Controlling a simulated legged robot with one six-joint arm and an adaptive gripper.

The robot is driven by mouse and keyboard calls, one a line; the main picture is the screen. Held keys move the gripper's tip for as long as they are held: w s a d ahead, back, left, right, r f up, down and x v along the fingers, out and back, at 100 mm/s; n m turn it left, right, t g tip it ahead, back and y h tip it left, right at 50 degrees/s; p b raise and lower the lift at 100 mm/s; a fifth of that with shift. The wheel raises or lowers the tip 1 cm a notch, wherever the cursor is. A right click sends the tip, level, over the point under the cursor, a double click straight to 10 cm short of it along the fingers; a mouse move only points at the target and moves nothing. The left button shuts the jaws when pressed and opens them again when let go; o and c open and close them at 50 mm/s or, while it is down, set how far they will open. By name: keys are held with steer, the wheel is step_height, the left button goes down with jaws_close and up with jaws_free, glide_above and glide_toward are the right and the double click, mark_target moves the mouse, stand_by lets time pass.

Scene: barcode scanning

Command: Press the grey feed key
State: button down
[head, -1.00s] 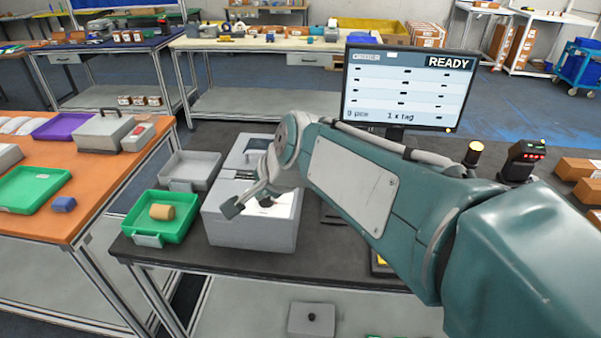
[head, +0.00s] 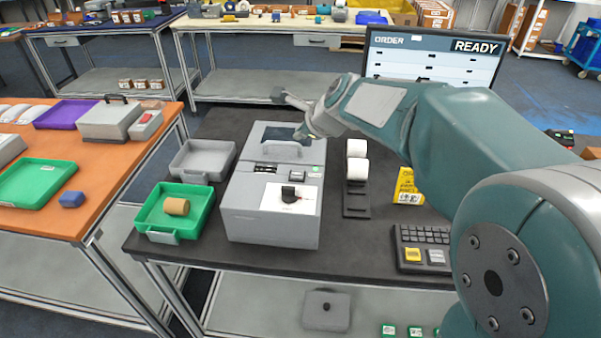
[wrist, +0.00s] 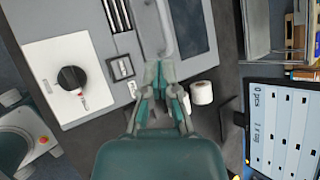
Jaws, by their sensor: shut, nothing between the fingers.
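A black keypad (head: 422,235) lies on the dark table at the right, with a grey key (head: 436,257) beside a yellow key (head: 413,255) at its front. My gripper (head: 277,96) is up near the far end of the machine, apart from the keypad. In the wrist view my gripper (wrist: 159,72) is shut and empty, overlapping the machine's handle. The keypad is not seen in the wrist view.
A green tray (head: 190,194) with a tan roll and a grey tray (head: 228,148) are at the left. The monitor (head: 388,68) reads READY.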

mark_target(295, 170)
steer(key=shift+a+f, duration=0.15)
steer(key=shift+f, duration=2.05)
steer(key=shift+a+f, duration=0.1)
steer(key=shift+f, duration=2.1)
steer(key=shift+s+f, duration=0.1)
steer(key=shift+f, duration=0.65)
steer(key=shift+r, duration=0.85)
steer(key=shift+r, duration=2.55)
